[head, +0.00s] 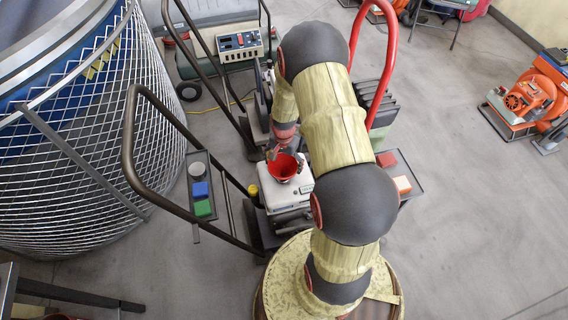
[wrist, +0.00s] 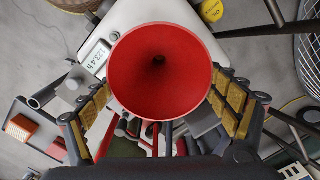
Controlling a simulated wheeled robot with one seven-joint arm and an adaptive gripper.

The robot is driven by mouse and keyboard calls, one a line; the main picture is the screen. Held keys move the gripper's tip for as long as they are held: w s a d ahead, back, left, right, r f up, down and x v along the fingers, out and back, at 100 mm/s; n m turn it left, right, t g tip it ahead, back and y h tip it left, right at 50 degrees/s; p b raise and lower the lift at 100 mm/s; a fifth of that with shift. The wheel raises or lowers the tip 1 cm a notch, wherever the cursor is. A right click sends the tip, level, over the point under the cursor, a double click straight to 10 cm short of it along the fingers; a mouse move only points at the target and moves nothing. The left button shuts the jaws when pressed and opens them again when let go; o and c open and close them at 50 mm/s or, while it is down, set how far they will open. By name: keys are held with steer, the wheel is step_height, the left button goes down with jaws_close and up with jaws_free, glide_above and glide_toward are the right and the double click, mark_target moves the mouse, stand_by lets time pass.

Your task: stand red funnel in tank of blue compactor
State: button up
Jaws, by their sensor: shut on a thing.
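The red funnel (head: 284,168) is held mouth up in my gripper (head: 281,152), over the white housing (head: 283,196) of a machine with a dark handle. In the wrist view the funnel (wrist: 160,70) fills the middle, its wide mouth facing the camera. The yellow-padded fingers of my gripper (wrist: 160,98) flank it on both sides. The funnel's spout is hidden below its cone, so I cannot tell whether it touches the housing or enters an opening. I cannot make out a clearly blue compactor or its tank.
A yellow oil cap (wrist: 211,10) is on the machine. A side tray (head: 209,224) holds grey, blue and green pieces; another tray (head: 417,185) holds red and orange blocks. A mesh-wrapped tank (head: 85,150) stands left, and a red handle (head: 389,60) rises behind my arm.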

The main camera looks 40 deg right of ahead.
steer(key=shift+f+b, duration=0.35)
steer(key=shift+f, duration=0.4)
steer(key=o, duration=0.9)
steer(key=shift+r, duration=0.1)
step_height(320, 180, up, 9)
steer(key=p, duration=0.6)
steer(key=shift+p, duration=0.3)
stand_by(0.8)
